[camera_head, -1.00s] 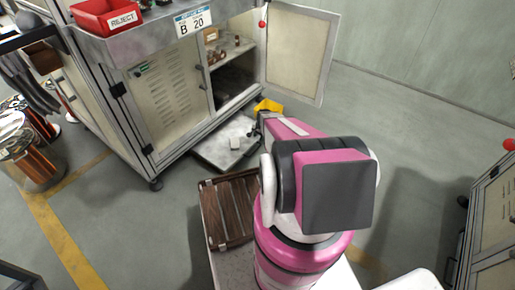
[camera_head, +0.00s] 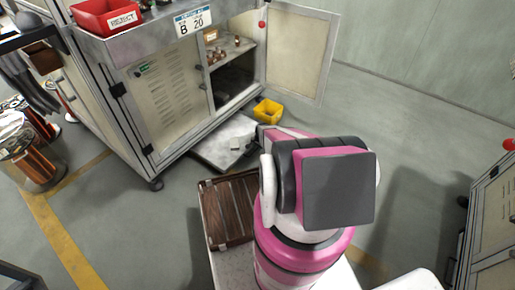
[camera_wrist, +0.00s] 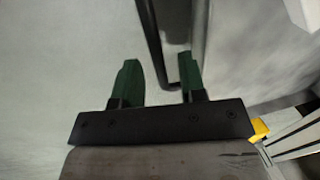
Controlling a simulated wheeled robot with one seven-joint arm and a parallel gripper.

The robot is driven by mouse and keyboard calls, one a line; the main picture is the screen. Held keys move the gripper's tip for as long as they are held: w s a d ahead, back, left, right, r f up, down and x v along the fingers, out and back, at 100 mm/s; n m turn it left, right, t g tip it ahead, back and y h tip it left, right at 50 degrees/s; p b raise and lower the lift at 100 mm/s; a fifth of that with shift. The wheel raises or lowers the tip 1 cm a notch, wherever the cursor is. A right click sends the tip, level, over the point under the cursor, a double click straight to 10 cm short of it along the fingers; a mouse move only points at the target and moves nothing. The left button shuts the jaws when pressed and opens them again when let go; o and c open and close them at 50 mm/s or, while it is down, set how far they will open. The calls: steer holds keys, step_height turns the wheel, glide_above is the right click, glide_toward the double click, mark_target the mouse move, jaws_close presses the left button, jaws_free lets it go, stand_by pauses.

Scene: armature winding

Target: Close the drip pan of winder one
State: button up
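The drip pan (camera_head: 215,150) is a flat grey tray pulled out at floor level from under the winder cabinet (camera_head: 165,90). A small pale block (camera_head: 236,143) lies on it. My pink arm covers its right side in the head view, and my gripper is hidden there. In the wrist view my gripper (camera_wrist: 160,82) has two green fingers apart with nothing clamped between them. A thin black bent bar (camera_wrist: 152,40), apparently a handle, shows just past the fingertips, its lower bend between them. I cannot tell whether they touch.
A slatted brown crate (camera_head: 228,210) is beside my arm. Copper-filled containers (camera_head: 28,155) stand at left. Another cabinet (camera_head: 490,225) is at right.

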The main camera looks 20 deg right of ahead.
mark_target(229, 134)
steer(key=shift+f, duration=0.2)
jaws_close()
steer(key=shift+w, duration=0.1)
steer(key=w+a, duration=0.4)
steer(key=w, duration=0.2)
steer(key=w+a, duration=0.5)
steer(key=w, duration=0.2)
steer(key=w+a, duration=0.5)
steer(key=w, duration=0.1)
steer(key=shift+w+a, duration=0.2)
steer(key=shift+w, duration=0.15)
jaws_free()
steer(key=shift+r, duration=0.15)
